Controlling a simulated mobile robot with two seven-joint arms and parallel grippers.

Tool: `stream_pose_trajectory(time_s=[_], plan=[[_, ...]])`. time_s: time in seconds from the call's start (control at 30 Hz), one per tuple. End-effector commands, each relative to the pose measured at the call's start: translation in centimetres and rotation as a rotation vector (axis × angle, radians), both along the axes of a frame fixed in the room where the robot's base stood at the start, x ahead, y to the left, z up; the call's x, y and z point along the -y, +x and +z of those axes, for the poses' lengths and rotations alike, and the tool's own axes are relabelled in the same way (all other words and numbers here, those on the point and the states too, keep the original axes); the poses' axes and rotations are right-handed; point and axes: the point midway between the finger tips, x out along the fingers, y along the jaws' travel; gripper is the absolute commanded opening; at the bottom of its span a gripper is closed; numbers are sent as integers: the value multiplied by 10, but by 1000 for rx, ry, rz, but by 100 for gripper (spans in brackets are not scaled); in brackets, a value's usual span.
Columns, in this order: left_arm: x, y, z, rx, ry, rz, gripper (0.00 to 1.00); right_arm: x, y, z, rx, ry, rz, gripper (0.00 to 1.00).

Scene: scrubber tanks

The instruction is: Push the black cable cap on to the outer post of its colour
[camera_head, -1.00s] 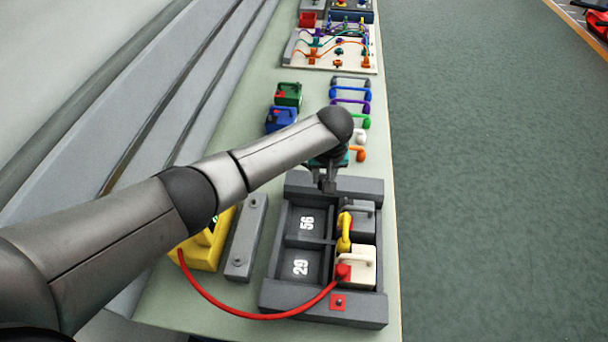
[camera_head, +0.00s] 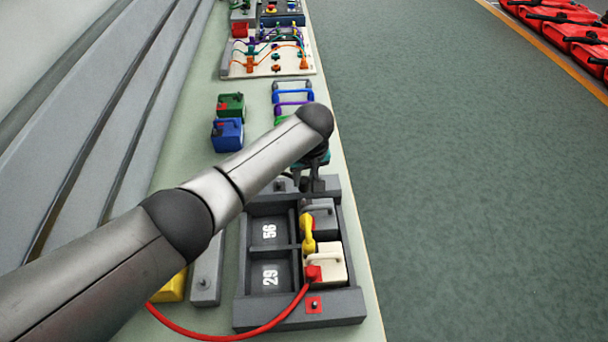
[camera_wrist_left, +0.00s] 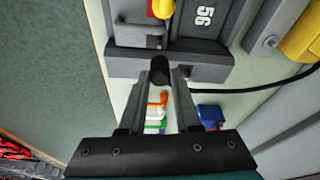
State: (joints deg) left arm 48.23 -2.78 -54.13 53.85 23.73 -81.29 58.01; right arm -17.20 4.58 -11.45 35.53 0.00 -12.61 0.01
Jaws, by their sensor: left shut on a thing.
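My left gripper (camera_head: 309,186) is over the far end wall of the dark grey tray (camera_head: 343,307). In the left wrist view its fingers (camera_wrist_left: 160,80) are shut on the black cable cap (camera_wrist_left: 160,70), which overlaps the wall's edge there. I cannot tell whether the cap touches the wall. The black cable (camera_wrist_left: 275,83) runs off to the right. No black outer post can be made out clearly under the gripper. A post on a red square (camera_head: 314,305) is on the near wall. My right gripper is not in view.
A white block (camera_head: 328,262) with a red cap (camera_head: 314,272) and a grey block (camera_head: 321,217) sit in the tray, with a yellow link (camera_head: 308,234) between them. The red cable (camera_head: 235,336) curves along the near side. Blue (camera_head: 228,135) and green (camera_head: 231,106) boxes stand beyond.

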Motion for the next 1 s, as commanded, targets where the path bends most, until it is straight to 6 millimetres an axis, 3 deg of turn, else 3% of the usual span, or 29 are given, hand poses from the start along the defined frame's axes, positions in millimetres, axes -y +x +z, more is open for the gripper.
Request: stream_pose_trajectory(time_s=[0.27, 0.73, 1.0], plan=[[0, 0, -8, 0, 0, 0, 0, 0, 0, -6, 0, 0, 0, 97], [0, 0, -45, -1, 0, 0, 0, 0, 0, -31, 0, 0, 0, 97], [0, 0, -46, 0, -1, -1, 0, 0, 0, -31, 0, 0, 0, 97]])
